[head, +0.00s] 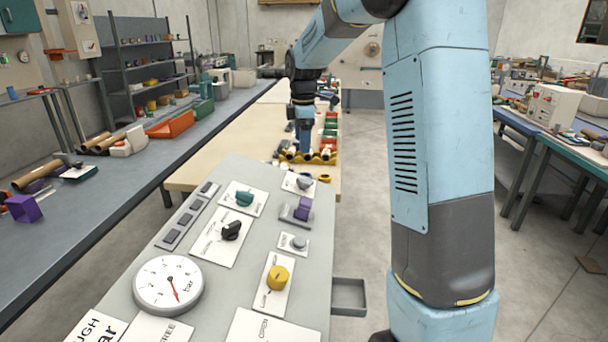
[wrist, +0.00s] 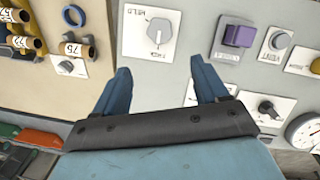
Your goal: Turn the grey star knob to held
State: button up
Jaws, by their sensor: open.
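The grey star knob (wrist: 159,32) sits on a white plate marked HELD at the top middle of the wrist view. It also shows at the far end of the sloping panel in the head view (head: 304,183). The knob's pointer direction is too small to tell for sure. My gripper (wrist: 160,66) is open and empty, its two blue fingers spread either side below the knob in the picture, apart from it. In the head view my gripper (head: 304,149) hangs beyond the panel's far edge, over the yellow tube rack.
Near the knob are a purple switch (wrist: 239,36) and a round grey VENT button (wrist: 280,40). The panel also holds a teal knob (head: 244,198), a black knob (head: 231,230), a yellow knob (head: 278,275) and a dial gauge (head: 168,286). A blue ring (wrist: 74,15) lies left.

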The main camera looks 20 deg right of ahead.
aim_at(304, 179)
jog(key=f, duration=0.9)
jog(key=w+f, duration=0.1)
jog(key=f, duration=0.3)
jog(key=shift+d+f, duration=0.2)
jog(key=shift+d, duration=0.15)
jog(key=shift+c, duration=0.2)
jog(key=shift+w, duration=0.1)
jog(key=c, duration=1)
